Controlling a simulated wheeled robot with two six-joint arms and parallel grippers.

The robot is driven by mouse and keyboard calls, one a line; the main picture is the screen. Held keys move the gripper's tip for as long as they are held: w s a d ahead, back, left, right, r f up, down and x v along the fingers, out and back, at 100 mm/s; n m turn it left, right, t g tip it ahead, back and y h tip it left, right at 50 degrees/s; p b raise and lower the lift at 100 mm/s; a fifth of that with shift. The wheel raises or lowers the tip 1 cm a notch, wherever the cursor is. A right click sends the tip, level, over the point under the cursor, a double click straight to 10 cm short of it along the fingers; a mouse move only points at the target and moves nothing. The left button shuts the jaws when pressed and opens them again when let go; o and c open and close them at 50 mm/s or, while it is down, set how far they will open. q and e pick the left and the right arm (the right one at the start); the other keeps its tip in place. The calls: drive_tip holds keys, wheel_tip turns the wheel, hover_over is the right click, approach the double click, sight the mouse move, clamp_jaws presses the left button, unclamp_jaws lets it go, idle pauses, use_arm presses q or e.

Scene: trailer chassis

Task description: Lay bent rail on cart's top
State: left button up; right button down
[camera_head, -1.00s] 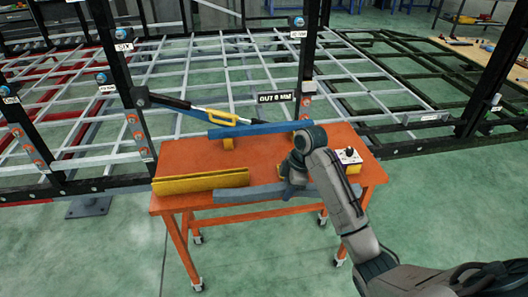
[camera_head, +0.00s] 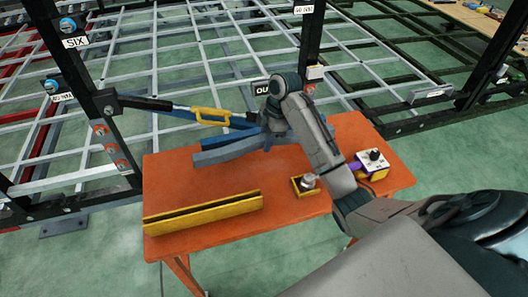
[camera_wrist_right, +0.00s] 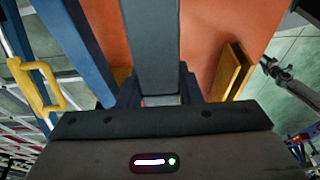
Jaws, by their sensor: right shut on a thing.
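The bent rail (camera_head: 230,151) is a grey-blue bar. My right gripper (camera_head: 268,138) is shut on it near its right end, beside the blue bar over the back of the cart. In the right wrist view the rail (camera_wrist_right: 151,45) runs away between my fingers (camera_wrist_right: 155,92). The cart has an orange top (camera_head: 165,178). I cannot tell whether the rail touches the top or the blue bar. My right forearm hides part of the cart. My left gripper is not in view.
A blue bar (camera_head: 208,138) lies along the cart's back, and it shows left of the rail in the wrist view (camera_wrist_right: 78,50). A yellow channel (camera_head: 200,212) lies at the front left. A yellow-handled tool (camera_head: 210,116), small yellow block (camera_head: 303,186) and white control box (camera_head: 373,158) are nearby.

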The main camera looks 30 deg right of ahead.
drive_tip(key=f, duration=0.3)
drive_tip(key=f+p, duration=0.1)
drive_tip(key=shift+s+f, duration=0.3)
drive_tip(key=shift+f, duration=0.05)
drive_tip(key=shift+w+f, duration=0.1)
drive_tip(key=shift+f, duration=0.2)
wheel_tip(320, 180, down, 3)
drive_tip(key=shift+r+p, duration=0.1)
drive_tip(key=shift+p, duration=0.3)
drive_tip(key=shift+f, duration=0.55)
drive_tip(key=c, duration=1)
unclamp_jaws()
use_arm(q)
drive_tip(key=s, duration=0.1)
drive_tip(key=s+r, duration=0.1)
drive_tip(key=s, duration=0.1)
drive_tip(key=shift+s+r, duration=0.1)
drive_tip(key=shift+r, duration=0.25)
